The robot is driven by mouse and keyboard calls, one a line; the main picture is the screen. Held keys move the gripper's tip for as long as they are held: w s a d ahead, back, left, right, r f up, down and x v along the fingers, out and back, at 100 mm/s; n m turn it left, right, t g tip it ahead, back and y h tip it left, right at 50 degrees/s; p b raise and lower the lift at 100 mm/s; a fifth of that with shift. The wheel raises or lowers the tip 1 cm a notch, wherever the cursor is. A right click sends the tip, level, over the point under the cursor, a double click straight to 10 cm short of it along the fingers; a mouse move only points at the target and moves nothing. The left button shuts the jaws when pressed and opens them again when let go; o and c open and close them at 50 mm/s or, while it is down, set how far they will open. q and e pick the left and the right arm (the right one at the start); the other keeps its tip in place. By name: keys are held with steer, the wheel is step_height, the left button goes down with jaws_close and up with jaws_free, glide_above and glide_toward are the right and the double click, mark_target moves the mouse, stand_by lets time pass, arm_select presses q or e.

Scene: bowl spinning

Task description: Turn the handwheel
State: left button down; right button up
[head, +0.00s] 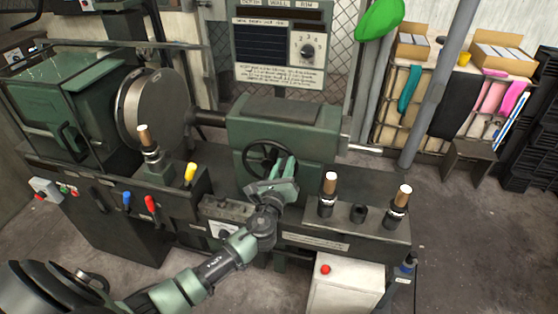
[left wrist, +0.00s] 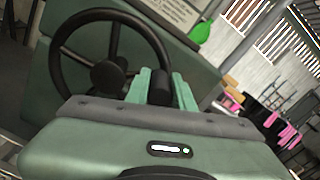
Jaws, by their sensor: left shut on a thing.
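The black handwheel (head: 247,156) is mounted on the front of the green tailstock housing (head: 305,143) of a lathe-like machine. It has a round rim, spokes and a central hub, and it fills the upper left of the left wrist view (left wrist: 107,76). My left gripper (head: 284,170) is at the lower right side of the wheel. In the left wrist view its two green fingers stand on either side of a dark handle (left wrist: 160,88) at the wheel's right, and they are shut on it. My right gripper is not in view.
A large metal disc (head: 158,108) is at the machine's left. Coloured levers, including a yellow one (head: 190,172), stand left of my arm. Wooden-topped tool posts (head: 328,194) stand on the bed to its right. A white box with a red button (head: 345,288) is at the front.

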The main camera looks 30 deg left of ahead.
arm_select(q)
step_height(320, 180, down, 6)
steer(key=d+m, duration=0.1)
steer(key=m, duration=0.8)
steer(key=shift+d, duration=0.35)
steer(key=shift+w+f, duration=0.1)
steer(key=shift+f, duration=0.1)
steer(key=c, duration=1.2)
jaws_free()
steer(key=shift+r, duration=0.1)
